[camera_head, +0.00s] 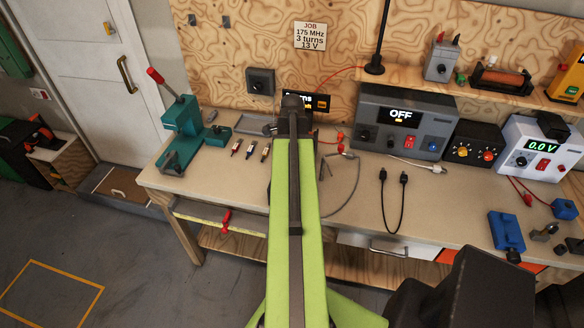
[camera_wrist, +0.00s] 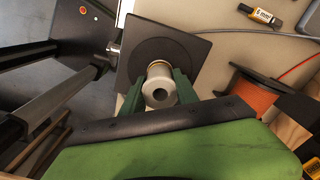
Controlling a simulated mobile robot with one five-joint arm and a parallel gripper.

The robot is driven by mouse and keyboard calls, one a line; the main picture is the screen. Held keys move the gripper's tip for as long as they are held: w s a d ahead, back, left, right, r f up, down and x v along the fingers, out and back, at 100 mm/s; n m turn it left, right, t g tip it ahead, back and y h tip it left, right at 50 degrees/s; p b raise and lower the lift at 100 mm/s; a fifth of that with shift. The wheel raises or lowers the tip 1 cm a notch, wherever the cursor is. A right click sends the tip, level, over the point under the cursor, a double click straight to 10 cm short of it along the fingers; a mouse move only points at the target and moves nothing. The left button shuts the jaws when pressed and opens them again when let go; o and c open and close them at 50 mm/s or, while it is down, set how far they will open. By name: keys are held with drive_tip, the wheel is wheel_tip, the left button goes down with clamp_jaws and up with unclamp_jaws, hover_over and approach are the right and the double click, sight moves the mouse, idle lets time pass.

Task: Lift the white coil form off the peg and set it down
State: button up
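In the wrist view the white coil form (camera_wrist: 158,94) shows nearly end-on, with a dark hole in its near end and a copper-coloured band at its far end. It stands in front of a dark square plate with a round disc (camera_wrist: 187,45). The peg is not visible. The two green fingers of my gripper (camera_wrist: 158,84) are apart, one on each side of the form and close to it. I cannot tell whether they touch it. In the head view my own arm hides the coil form and the gripper.
A spool of orange wire (camera_wrist: 258,92) and a yellow-labelled item (camera_wrist: 262,16) lie right of the form. On the bench are a teal press (camera_head: 183,128), a grey OFF unit (camera_head: 400,120) and a dark cable (camera_head: 393,200). The bench front middle is fairly clear.

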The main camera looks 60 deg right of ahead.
clamp_jaws()
drive_tip(key=shift+s+r+p, duration=0.1)
drive_tip(key=shift+r+p, duration=3.45)
wheel_tip(320, 180, up, 4)
drive_tip(key=p, duration=0.4)
drive_tip(key=w+d, duration=0.7)
drive_tip(key=w, duration=0.3)
